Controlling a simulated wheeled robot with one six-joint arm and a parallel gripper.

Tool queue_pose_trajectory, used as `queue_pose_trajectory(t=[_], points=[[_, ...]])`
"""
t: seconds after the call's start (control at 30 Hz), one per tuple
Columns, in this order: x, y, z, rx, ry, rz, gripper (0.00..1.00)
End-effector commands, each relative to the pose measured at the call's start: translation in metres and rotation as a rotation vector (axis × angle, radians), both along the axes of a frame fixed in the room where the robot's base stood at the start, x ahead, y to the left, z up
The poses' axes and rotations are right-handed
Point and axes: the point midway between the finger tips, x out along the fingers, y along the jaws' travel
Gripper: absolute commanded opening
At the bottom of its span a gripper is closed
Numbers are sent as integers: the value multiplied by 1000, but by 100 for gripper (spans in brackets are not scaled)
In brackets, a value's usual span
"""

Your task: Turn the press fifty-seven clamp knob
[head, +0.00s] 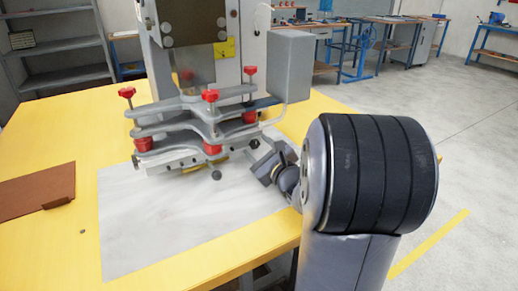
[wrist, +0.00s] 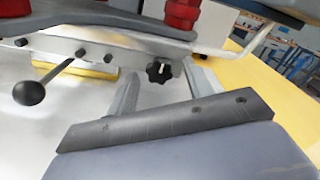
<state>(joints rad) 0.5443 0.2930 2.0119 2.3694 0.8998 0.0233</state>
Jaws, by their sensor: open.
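The press (head: 195,110) is a grey machine with stacked plates and red knobs on a yellow table. In the wrist view, a black lobed knob (wrist: 160,73) with a pale mark sits on the front of its metal base bar, likely the clamp knob. My gripper (wrist: 161,76) is open, with one finger on each side of the knob in the picture; whether they touch it is unclear. In the head view my gripper (head: 262,163) is at the right end of the base bar, and the knob is small and hard to make out there.
A lever with a black ball (wrist: 28,92) sticks out left of the knob; it also shows in the head view (head: 216,175). A grey box (head: 289,66) stands right of the press. A brown board (head: 35,195) lies at left. The pale mat (head: 150,235) in front is clear.

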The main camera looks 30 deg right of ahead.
Motion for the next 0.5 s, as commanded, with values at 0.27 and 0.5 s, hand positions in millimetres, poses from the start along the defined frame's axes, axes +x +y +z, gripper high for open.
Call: queue_pose_trajectory(t=[0.27,0.5], points=[[-13,-1,1,0,0,-1,49],[-62,-4,2,1,1,-6,49]])
